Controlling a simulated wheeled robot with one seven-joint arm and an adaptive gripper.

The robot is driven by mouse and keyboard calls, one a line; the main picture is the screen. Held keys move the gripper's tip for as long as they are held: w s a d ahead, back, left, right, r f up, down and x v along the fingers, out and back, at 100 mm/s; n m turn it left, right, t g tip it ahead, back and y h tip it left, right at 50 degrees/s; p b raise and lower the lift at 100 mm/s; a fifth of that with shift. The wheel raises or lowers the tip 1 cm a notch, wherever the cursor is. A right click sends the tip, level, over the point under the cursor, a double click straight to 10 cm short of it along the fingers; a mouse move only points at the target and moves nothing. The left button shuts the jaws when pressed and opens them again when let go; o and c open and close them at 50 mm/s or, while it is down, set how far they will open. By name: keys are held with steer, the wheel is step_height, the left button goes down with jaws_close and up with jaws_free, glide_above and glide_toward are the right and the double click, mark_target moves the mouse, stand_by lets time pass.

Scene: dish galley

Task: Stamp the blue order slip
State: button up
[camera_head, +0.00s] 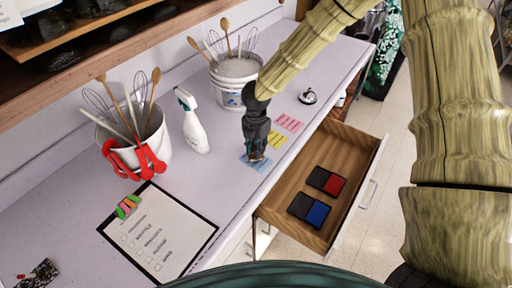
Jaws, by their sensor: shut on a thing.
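The blue order slip (262,167) lies on the pale counter, partly hidden by my gripper. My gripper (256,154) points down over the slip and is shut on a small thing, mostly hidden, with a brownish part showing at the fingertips. I cannot tell whether this thing touches the slip. A yellow slip (277,139) and a pink slip (289,123) lie in a row behind the blue one. In the open drawer are a black pad with a blue half (317,213) and a black pad with a red half (334,186).
The open wooden drawer (358,148) juts out from the counter (222,185). A spray bottle (192,124), a white utensil bucket (235,88) and another with red tools (148,158) stand at the back. A checklist board (160,236) lies front left; a bell (308,97) sits behind the slips.

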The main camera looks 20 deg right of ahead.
steer(key=shift+s+f+b, duration=0.15)
steer(key=shift+f+b, duration=0.2)
steer(key=shift+f, duration=0.2)
stand_by(1.6)
steer(key=shift+r, duration=0.1)
steer(key=shift+r+p, duration=2.4)
steer(key=shift+r, duration=1.05)
